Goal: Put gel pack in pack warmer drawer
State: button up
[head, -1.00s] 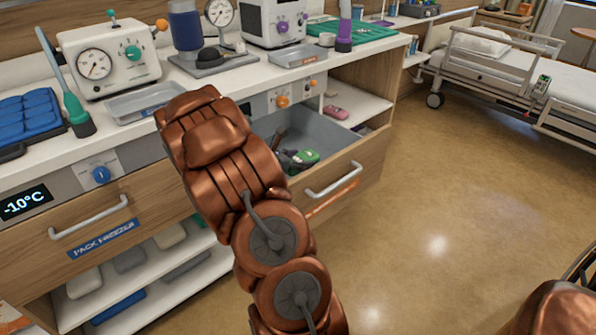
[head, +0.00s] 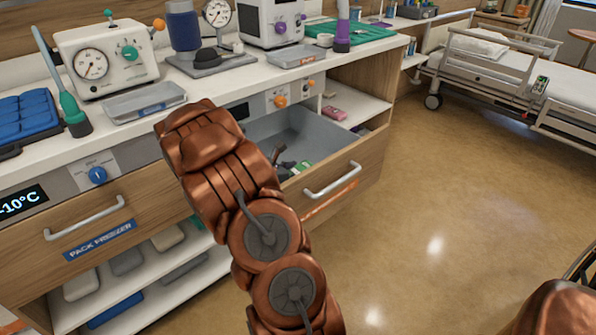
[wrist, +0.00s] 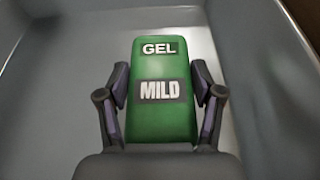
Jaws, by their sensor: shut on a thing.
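The green gel pack (wrist: 161,115), labelled "GEL" and "MILD", is held between the two fingers of my gripper (wrist: 160,90) in the wrist view. The grey drawer interior (wrist: 60,70) surrounds it there; I cannot tell whether the pack touches the drawer floor. In the head view the pull-out drawer (head: 345,165) with the orange label stands open. My arm hides most of my gripper (head: 287,168) and the drawer's left part.
The closed pack freezer drawer (head: 150,215) is to the left, with shelves of packs below. The counter above holds a gauge unit (head: 105,60), a steel tray (head: 145,102) and a blue pack tray (head: 25,115). Open floor (head: 460,200) lies to the right, before a bed (head: 510,70).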

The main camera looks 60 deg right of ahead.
jog(key=shift+f, duration=0.2)
jog(key=o, duration=1.3)
jog(key=shift+r, duration=0.15)
jog(key=shift+r, duration=0.25)
jog(key=p+v, duration=0.2)
jog(key=v, duration=1)
jog(key=shift+r, duration=0.3)
jog(key=shift+s, duration=0.1)
